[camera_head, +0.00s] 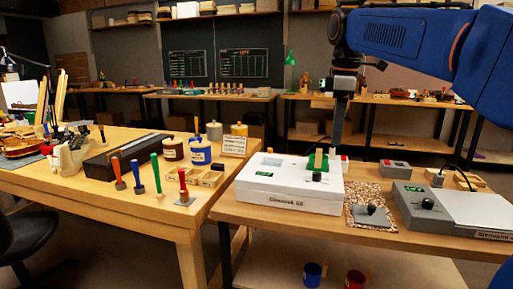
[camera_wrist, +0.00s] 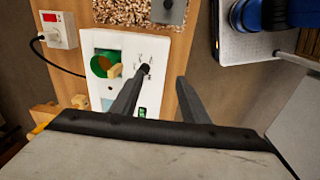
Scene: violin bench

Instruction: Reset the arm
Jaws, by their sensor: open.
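My gripper (camera_head: 337,142) hangs pointing down from my blue arm over the back right part of a white bench device (camera_head: 285,198) in the head view. In the wrist view my gripper (camera_wrist: 158,86) shows two dark fingers spread apart with nothing between them. Below and beyond the fingers lies the white device (camera_wrist: 160,48), with a black knob (camera_wrist: 146,69) near the left fingertip and a green round part (camera_wrist: 104,65) in its opening. The exact height of the fingertips above the device is hard to tell.
A speckled mat (camera_head: 364,190) and a grey device (camera_head: 420,207) are right of the white device. The left table holds several upright coloured-handled tools (camera_head: 156,174), a blue jar (camera_head: 200,152) and a small sign (camera_head: 235,145). Two cups (camera_head: 313,273) stand on the lower shelf.

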